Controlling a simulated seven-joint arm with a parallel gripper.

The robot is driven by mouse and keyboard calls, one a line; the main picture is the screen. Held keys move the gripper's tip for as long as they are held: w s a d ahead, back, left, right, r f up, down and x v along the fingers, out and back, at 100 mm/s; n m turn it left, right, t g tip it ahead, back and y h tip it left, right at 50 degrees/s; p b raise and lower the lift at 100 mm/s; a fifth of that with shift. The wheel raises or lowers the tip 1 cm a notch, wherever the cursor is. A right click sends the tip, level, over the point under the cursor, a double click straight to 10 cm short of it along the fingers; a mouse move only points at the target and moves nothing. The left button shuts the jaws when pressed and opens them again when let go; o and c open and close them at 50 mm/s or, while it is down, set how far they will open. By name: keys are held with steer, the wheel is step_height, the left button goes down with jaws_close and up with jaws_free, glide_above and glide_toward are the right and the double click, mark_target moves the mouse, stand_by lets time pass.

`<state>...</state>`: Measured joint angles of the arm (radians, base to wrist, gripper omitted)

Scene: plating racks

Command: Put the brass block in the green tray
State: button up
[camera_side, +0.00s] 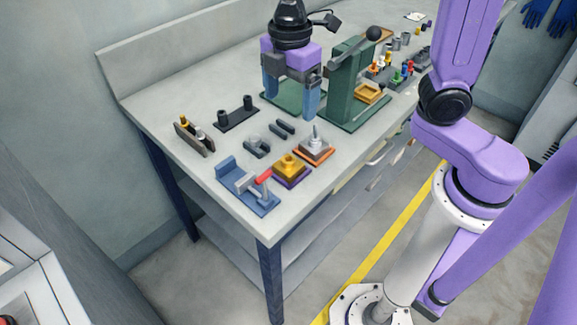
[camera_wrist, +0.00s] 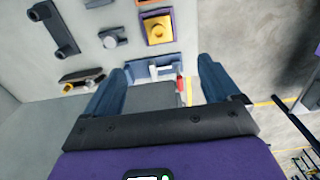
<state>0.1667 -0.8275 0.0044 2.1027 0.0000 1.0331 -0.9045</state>
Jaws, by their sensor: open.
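The brass block (camera_side: 290,162), a stepped golden piece with a round knob on top, sits in a purple tray (camera_side: 294,181) near the bench's front edge. The block also shows in the wrist view (camera_wrist: 158,29), ahead of the fingers. The green tray (camera_side: 283,103) lies flat farther back on the bench. My gripper (camera_side: 292,106) is in front of the green tray in the side view and hides part of it; its exact height is hard to tell. Its two blue fingers are apart with nothing between them, as the wrist view (camera_wrist: 162,72) also shows.
An orange tray (camera_side: 327,155) with a grey block stands beside the purple one. A blue clamp fixture (camera_side: 250,190) with a red handle stands at the front corner. A green lever press (camera_side: 345,70) rises right of my gripper. Dark racks and small parts lie left.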

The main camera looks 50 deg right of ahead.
mark_target(288, 159)
step_height(288, 159, down, 17)
steer(key=shift+w+f, duration=0.15)
steer(key=shift+f, duration=0.05)
stand_by(0.7)
jaws_close()
steer(key=shift+r, duration=0.15)
